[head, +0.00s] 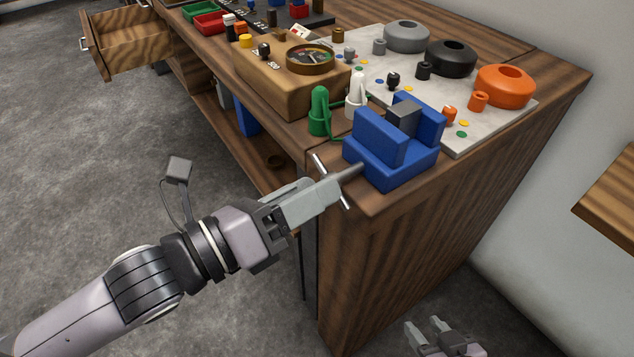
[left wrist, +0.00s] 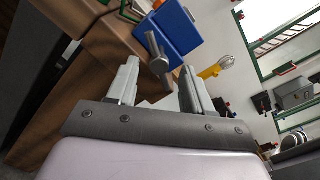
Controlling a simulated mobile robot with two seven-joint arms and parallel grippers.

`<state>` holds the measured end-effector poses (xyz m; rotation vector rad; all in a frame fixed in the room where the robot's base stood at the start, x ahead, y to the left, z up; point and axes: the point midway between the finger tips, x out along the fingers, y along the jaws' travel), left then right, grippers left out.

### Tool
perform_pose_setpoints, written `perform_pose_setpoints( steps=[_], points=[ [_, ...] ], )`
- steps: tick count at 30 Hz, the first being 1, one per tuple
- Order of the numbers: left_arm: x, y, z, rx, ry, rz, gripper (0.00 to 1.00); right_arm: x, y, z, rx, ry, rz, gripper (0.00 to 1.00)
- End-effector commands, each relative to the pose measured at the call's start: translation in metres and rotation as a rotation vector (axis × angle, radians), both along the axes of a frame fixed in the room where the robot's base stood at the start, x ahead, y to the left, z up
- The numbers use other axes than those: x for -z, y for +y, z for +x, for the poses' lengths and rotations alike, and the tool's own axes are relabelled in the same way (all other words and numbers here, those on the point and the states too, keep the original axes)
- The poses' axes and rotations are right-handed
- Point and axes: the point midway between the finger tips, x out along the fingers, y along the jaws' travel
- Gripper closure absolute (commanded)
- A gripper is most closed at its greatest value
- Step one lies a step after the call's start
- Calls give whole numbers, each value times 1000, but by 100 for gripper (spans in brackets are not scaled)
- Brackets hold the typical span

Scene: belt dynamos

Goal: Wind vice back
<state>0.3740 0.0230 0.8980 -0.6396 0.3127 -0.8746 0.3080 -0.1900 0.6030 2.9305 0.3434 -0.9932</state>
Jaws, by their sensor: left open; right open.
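The blue vice (head: 385,160) stands on the front corner of the workbench. A dark grey block (head: 403,117) sits between its two upright jaws. Its grey screw (head: 350,171) sticks out to the left and ends in a thin cross-bar handle (head: 319,166). My left gripper (head: 325,190) is at the handle, its fingers pointing at the vice; the bar's ends show above and below them. In the left wrist view the open fingers (left wrist: 158,85) stand apart, with the handle (left wrist: 157,52) and the vice (left wrist: 178,28) just beyond. Contact is unclear. My right gripper (head: 424,326) is open and empty, low at the bottom edge.
Behind the vice are a green post (head: 319,112), a white post (head: 356,95) and a wooden meter box (head: 285,75). A pale board (head: 480,126) carries grey, black and orange rings (head: 505,86). An open drawer (head: 130,48) juts out at the far left.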

Motion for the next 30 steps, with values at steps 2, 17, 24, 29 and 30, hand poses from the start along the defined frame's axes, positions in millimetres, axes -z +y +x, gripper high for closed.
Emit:
perform_pose_setpoints(
  steps=[2,17,24,29,30],
  points=[
    [0,-6,5,0,-1,-1,49,0,0,0,1,-1,2,57],
    [1,-15,11,0,2,1,56,-2,1,3,4,-7,4,57],
    [1,-14,11,0,2,1,100,-2,1,4,4,-8,3,57],
    [0,-14,11,0,3,-1,100,-2,1,4,4,-8,3,57],
    [0,-14,11,0,3,-1,100,-2,0,4,4,-8,3,57]
  ],
)
